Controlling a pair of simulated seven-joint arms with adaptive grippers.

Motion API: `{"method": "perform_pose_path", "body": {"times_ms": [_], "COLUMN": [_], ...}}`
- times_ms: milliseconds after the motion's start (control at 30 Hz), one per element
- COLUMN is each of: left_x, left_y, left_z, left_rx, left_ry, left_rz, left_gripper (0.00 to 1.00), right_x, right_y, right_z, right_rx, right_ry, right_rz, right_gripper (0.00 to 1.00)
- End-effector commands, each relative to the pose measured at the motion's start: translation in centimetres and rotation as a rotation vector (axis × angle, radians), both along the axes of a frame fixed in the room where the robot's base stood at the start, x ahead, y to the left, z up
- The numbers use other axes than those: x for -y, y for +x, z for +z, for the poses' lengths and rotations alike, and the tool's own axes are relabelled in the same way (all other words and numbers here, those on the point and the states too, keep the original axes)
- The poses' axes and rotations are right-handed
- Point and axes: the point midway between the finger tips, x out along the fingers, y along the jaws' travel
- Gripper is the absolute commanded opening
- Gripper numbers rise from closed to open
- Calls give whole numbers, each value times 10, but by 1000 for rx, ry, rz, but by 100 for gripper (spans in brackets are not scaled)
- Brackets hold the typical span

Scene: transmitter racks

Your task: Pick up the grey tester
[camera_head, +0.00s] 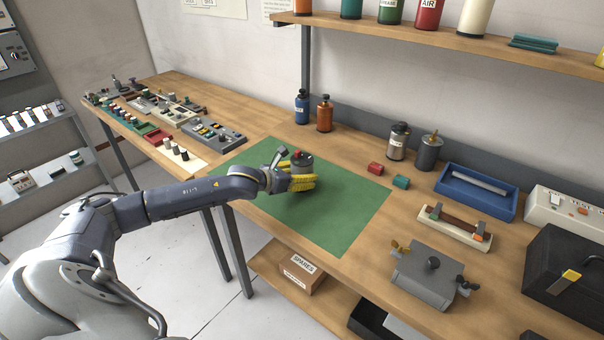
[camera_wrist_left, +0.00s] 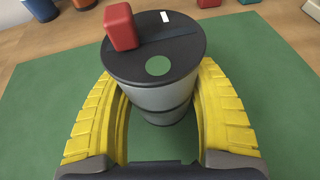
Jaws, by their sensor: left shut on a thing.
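The grey tester (camera_head: 302,162) appears to be the grey cylinder with a dark top standing at the green mat (camera_head: 343,200). In the left wrist view the tester (camera_wrist_left: 160,97) shows a red block, a green dot and a small white mark on its top. My left gripper (camera_head: 302,182) has yellow fingers. In the wrist view the left gripper (camera_wrist_left: 155,112) is shut around the cylinder, one finger on each side. The cylinder is upright; I cannot tell whether its base touches the mat. My right gripper is not in view.
A red block (camera_head: 375,168) and a teal block (camera_head: 401,182) lie beyond the mat. Blue (camera_head: 301,107) and orange (camera_head: 324,113) bottles stand at the back. A blue tray (camera_head: 449,195) and a grey box (camera_head: 424,272) are to the right. The mat's right part is clear.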

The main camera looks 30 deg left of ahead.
Motion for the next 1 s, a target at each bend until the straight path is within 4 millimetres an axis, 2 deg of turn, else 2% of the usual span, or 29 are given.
{"method": "perform_pose_path", "body": {"times_ms": [300,467,667,1000], "left_x": [0,0,-1,0], "left_y": [0,1,1,0], "left_z": [3,15,49,120], "left_rx": [2,4,7,7], "left_ry": [0,1,2,1], "left_rz": [0,-1,-2,0], "left_gripper": [20,20,20,20], "right_x": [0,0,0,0], "right_y": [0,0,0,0], "right_z": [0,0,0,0], "right_rx": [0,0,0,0], "right_ry": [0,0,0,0], "right_rz": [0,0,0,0], "right_gripper": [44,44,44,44]}}
